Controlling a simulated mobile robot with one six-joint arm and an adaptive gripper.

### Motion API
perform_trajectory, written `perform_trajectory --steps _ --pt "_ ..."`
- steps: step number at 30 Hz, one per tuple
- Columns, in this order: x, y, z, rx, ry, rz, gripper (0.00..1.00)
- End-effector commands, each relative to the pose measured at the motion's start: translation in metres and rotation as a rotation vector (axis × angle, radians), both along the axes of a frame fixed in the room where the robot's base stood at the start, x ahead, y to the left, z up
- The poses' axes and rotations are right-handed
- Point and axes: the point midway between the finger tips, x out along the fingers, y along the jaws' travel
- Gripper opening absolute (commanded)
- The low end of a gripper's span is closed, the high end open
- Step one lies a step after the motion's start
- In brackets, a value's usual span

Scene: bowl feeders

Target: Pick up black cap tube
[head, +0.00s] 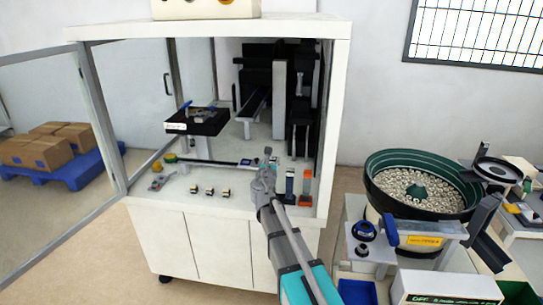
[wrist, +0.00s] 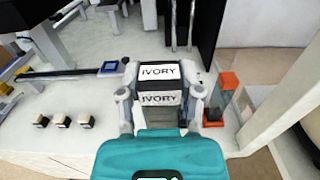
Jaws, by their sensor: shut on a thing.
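My gripper (head: 267,166) is over the cabinet's white worktop, near its front right. In the wrist view, the fingers of my gripper (wrist: 160,94) stand on both sides of a dark block (wrist: 160,85) with two white faces marked IVORY, and are shut on it. I cannot tell whether this block is part of the black cap tube; no cap is clearly visible. In the head view the held thing is hidden by the gripper. Three small dark blocks with pale tops (head: 209,191) stand in a row to the left; they also show in the wrist view (wrist: 62,121).
A blue stand (head: 289,181) and an orange stand (head: 305,188) are just right of my gripper. A dark rod (head: 215,162) lies to the left. Black fixtures and the cabinet's right wall (head: 329,120) limit room. A green bowl feeder (head: 385,162) stands outside.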

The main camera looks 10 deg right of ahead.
Motion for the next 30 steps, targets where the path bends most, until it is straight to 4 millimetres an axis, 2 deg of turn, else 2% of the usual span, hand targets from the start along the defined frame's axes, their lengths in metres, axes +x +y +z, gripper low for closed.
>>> perform_trajectory --steps 1,7,30 --pt "-0.007 0.002 0.005 0.0 0.0 0.001 0.0" --pt "-0.017 0.005 0.008 0.0 0.0 0.001 0.0" --pt "-0.019 0.005 0.01 0.0 0.0 0.001 0.0"
